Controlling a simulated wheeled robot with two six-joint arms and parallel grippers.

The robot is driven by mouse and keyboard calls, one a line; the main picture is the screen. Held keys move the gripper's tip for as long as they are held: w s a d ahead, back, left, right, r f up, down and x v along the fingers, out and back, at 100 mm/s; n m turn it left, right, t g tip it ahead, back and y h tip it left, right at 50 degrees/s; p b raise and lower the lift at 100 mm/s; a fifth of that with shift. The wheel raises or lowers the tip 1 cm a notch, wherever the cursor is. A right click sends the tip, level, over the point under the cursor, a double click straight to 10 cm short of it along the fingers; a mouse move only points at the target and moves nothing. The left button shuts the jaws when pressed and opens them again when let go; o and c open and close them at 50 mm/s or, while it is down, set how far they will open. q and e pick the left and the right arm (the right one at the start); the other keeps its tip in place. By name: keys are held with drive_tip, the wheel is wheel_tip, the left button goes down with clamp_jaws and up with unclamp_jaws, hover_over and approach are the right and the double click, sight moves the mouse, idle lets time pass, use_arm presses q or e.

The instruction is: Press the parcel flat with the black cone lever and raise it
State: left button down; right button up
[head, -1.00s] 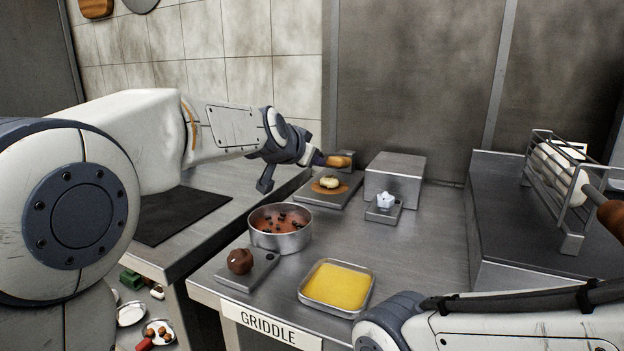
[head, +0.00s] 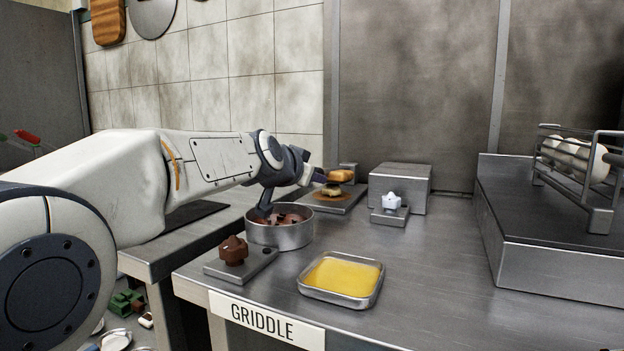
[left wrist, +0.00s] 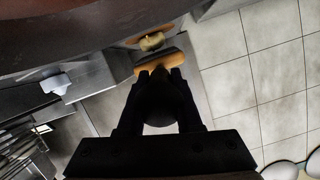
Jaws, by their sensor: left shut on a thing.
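My left gripper (head: 313,178) reaches over the pot to the back of the griddle table. It is shut on the black cone lever (left wrist: 160,103), a dark shape between the fingers in the left wrist view. A tan pad (head: 340,176) is at the lever's far end; it also shows in the left wrist view (left wrist: 160,63). The pale parcel (head: 331,190) sits just below the pad on a brown patch on a steel plate (head: 350,204). Whether pad and parcel touch I cannot tell. My right gripper is out of view.
A pot with dark pieces (head: 281,236) stands under my left forearm. A plate with a brown knob (head: 234,250), a yellow-filled tray (head: 343,276), a small white knob (head: 391,201) and a steel box (head: 400,184) stand around. A wire rack (head: 590,175) is at right. The right table front is clear.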

use_arm(q)
drive_tip(key=c, duration=0.6)
unclamp_jaws()
drive_tip(key=shift+s, duration=0.1)
drive_tip(key=v, duration=1)
drive_tip(key=shift+s, duration=0.25)
drive_tip(key=shift+r, duration=0.1)
